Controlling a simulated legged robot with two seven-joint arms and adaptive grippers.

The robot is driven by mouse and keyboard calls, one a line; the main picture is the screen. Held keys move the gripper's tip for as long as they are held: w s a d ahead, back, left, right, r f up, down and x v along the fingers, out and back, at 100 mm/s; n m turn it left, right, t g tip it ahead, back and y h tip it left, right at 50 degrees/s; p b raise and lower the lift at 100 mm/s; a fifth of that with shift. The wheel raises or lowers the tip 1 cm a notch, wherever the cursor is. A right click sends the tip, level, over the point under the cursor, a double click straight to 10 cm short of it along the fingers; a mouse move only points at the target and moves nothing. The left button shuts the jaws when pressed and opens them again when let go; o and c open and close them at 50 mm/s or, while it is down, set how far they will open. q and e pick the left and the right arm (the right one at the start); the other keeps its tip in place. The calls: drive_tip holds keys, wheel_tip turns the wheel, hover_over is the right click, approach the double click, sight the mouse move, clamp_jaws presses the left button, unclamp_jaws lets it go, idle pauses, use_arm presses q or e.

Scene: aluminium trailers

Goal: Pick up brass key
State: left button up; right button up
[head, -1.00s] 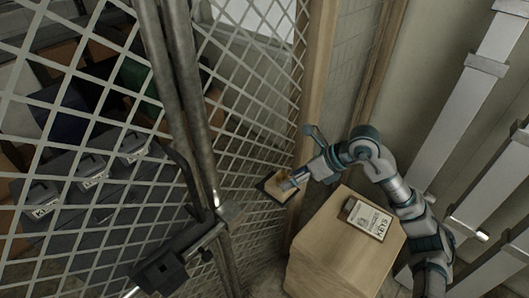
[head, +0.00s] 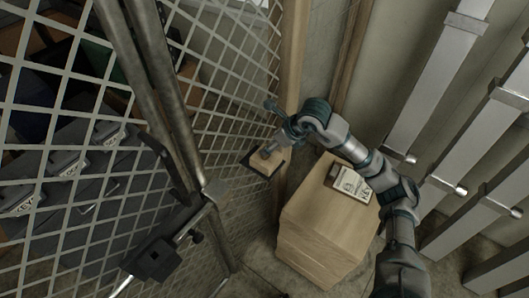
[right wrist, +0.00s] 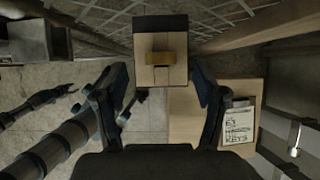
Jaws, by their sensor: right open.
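The brass key (right wrist: 158,58) shows as a small brass-coloured piece across a light wooden block in the right wrist view. The block (right wrist: 145,78) has a dark back edge, and it also shows beside the mesh in the head view (head: 262,168). My right gripper (right wrist: 160,88) is open, its fingers apart on either side of the block's near end, with the key ahead between them. In the head view my right gripper (head: 270,150) covers part of the block and hides the key. A dark forked end (right wrist: 70,90) at the left may be my left gripper; its jaws are unclear.
A wooden box (head: 325,220) bearing a clipboard labelled KEYS (head: 351,184) stands beneath my right arm. A mesh fence (head: 225,100) with a dark latch (head: 155,258) is on the left. Metal rails (head: 475,150) line the right wall.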

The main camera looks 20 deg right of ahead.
drive_tip(key=x, duration=0.4)
drive_tip(key=shift+w+f+p, duration=0.15)
drive_tip(key=shift+f+p, duration=0.15)
drive_tip(key=shift+w+d+f, duration=0.1)
drive_tip(key=shift+d+f, duration=0.05)
drive_tip(key=shift+f, duration=0.1)
drive_tip(key=shift+r, duration=0.1)
drive_tip(key=shift+c, duration=1.2)
use_arm(q)
drive_tip(key=s, duration=0.2)
drive_tip(key=shift+s+a+f, duration=0.1)
drive_tip(key=shift+s+f, duration=0.1)
drive_tip(key=shift+s, duration=0.2)
use_arm(e)
drive_tip(key=shift+a, duration=0.3)
drive_tip(key=c, duration=1)
